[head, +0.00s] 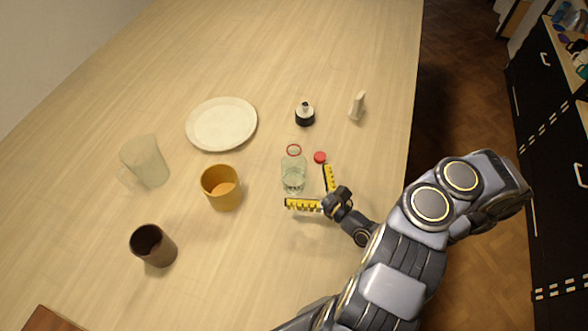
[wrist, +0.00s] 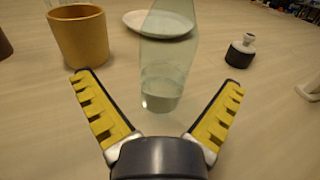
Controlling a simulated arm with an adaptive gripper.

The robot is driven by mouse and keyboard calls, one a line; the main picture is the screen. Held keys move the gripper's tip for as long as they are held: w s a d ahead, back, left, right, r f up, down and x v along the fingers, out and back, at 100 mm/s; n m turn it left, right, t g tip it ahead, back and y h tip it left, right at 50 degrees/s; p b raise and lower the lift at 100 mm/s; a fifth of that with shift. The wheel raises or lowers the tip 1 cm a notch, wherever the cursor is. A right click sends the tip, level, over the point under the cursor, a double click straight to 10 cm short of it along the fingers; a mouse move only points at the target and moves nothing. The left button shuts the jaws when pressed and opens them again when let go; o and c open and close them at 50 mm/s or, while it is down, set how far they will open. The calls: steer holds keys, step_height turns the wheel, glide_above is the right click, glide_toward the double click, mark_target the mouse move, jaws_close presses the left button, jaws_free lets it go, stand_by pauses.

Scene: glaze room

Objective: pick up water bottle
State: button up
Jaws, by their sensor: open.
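The water bottle is likely the clear, see-through bottle (head: 293,175) with a red ring at its top, standing upright on the table. In the wrist view the clear bottle (wrist: 168,55) is straight ahead, its top cut off by the frame edge. My gripper (head: 307,185) is open and empty, its yellow-padded fingers spread wide on the near right side of the bottle. In the wrist view the fingers (wrist: 158,80) flank the bottle's lower part with a gap on both sides. I see no contact.
A red cap (head: 320,157) lies right of the bottle. An orange mug (head: 221,190), brown cup (head: 155,248) and clear pitcher (head: 146,163) stand left. A white plate (head: 221,124), dark white-topped bottle (head: 305,115) and small white object (head: 357,106) are behind. The table's right edge is close.

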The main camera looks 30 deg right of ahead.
mark_target(290, 167)
steer(key=shift+d+x, duration=0.15)
steer(key=shift+x, duration=1.3)
steer(key=shift+d+x, duration=0.2)
steer(key=shift+x, duration=1.25)
steer(key=shift+w+f, duration=0.1)
steer(key=shift+f, duration=0.05)
steer(key=c, duration=1.2)
steer(key=shift+c, duration=0.2)
